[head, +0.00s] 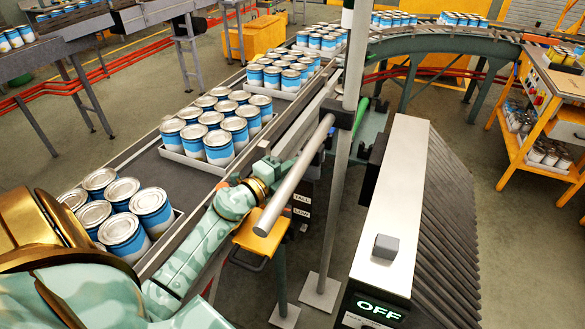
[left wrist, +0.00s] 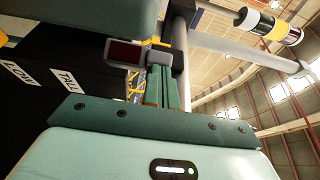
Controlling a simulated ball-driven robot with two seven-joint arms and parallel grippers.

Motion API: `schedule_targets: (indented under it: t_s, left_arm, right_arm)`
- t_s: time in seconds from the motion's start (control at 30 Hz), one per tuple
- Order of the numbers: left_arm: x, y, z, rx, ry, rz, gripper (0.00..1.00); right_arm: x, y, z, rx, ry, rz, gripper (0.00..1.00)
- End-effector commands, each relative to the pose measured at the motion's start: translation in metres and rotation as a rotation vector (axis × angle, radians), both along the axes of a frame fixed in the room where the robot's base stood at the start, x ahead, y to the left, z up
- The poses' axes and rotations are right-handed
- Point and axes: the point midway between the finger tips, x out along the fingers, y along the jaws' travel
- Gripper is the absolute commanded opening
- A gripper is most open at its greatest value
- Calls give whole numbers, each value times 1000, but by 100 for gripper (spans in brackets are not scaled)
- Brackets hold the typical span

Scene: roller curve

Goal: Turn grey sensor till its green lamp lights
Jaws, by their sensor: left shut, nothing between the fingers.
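A grey box with a dark red face (left wrist: 125,53) shows in the left wrist view, beside a grey post; it looks like the sensor. I see no green light on it. In the head view a dark clamp (head: 338,117) sits on the post, and the sensor cannot be made out clearly there. My left gripper (head: 290,148) is by the post, partly behind a grey tube. In the left wrist view its shut fingers (left wrist: 161,82) are empty and end close to the box; contact cannot be told. My right gripper is out of view.
The grey tube (head: 295,175) slants close over my left gripper. A conveyor (head: 172,188) carries trays of blue-and-white cans (head: 220,147) on the left. A white-topped cabinet (head: 400,190) with a green OFF sign stands right. TALL and LOW labels (head: 302,204) are below the gripper.

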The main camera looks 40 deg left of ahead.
Motion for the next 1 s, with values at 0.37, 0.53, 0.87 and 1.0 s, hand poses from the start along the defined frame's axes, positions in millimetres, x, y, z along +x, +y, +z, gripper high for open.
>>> schedule_targets:
  t_s: [0.37,0.53,0.87,1.0]
  left_arm:
    - [2,5,-2,2,0,-77,0]
    - [3,9,-3,4,0,-138,0]
    - [8,18,-5,2,3,-303,0]
    - [10,20,-3,3,1,-350,0]
  right_arm:
    - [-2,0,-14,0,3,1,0]
    - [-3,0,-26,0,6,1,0]
    - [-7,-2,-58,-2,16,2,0]
    - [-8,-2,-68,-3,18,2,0]
